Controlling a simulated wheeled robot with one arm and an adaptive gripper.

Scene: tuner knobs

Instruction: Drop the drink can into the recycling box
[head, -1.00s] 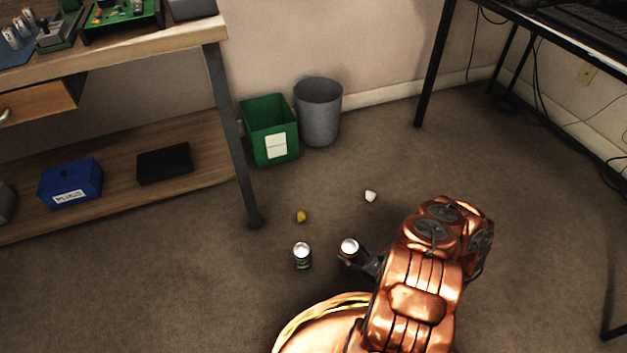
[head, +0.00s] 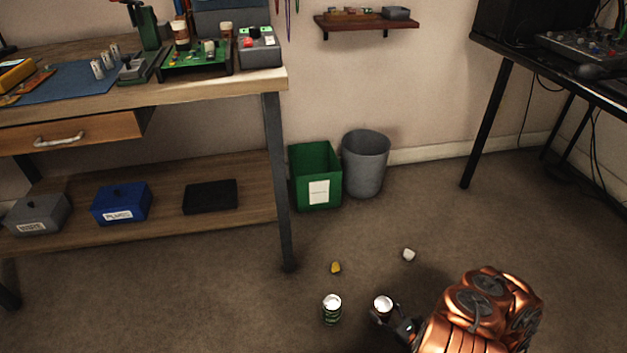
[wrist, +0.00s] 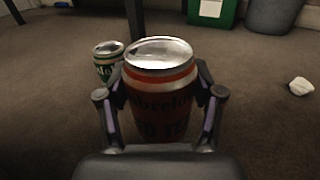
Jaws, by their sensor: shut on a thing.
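My gripper (wrist: 160,110) is shut around a red drink can (wrist: 161,88) with a silver top, one finger on each side. In the head view this can (head: 383,304) shows at the fingertips, low over or on the floor; I cannot tell which. A second can (head: 332,309), green and white, stands upright on the floor just left of it; it also shows behind the held can in the wrist view (wrist: 108,62). The green recycling box (head: 316,178), with a white label, stands on the floor against the wall, farther off and to the left of my gripper.
A grey bin (head: 366,165) stands right beside the green box. A yellow scrap (head: 335,267) and a white crumpled piece (head: 408,254) lie on the floor. A workbench leg (head: 277,190) stands left of the box. The carpet between is otherwise open.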

